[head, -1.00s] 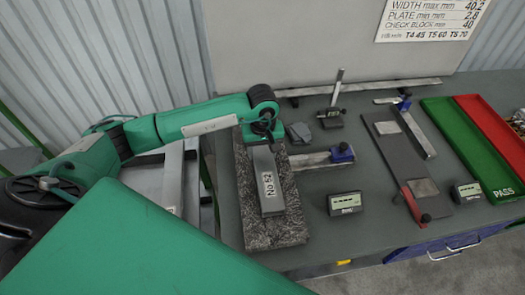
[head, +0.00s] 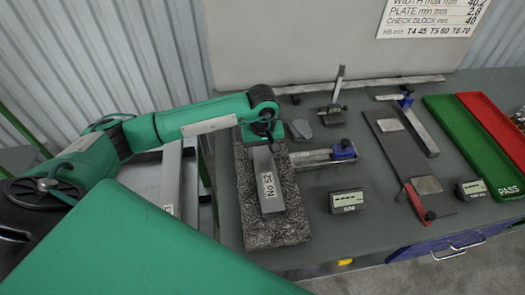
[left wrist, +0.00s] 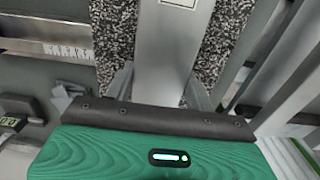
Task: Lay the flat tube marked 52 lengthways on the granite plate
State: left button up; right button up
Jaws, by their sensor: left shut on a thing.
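The flat tube (head: 268,190) is a grey bar with a white label reading No 52. It lies lengthways along the speckled granite plate (head: 285,230) and looks flat on it, though a small gap beneath cannot be ruled out. My left gripper (head: 264,140) is at the tube's far end. In the left wrist view the gripper (left wrist: 160,88) has one finger on each side of the tube (left wrist: 172,55), shut on it. The plate's speckled surface (left wrist: 228,35) shows on both sides of the tube. My right gripper is out of view.
Right of the plate are a steel rule with a blue slider (head: 343,150), a small display (head: 347,201) and a grey check plate (head: 400,165). A green tray (head: 470,145) and a red tray (head: 497,130) stand farther right. A stand gauge (head: 333,112) is behind.

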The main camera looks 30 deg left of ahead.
pick_arm(q)
jog(key=shift+f, duration=0.15)
jog(key=o, duration=1.5)
jog(key=shift+c, duration=0.2)
notch_tip(320, 180, up, 14)
jog(key=b, duration=0.4)
jog(key=shift+b, duration=0.35)
jog(key=shift+d+f, duration=0.1)
jog(key=shift+f, duration=0.05)
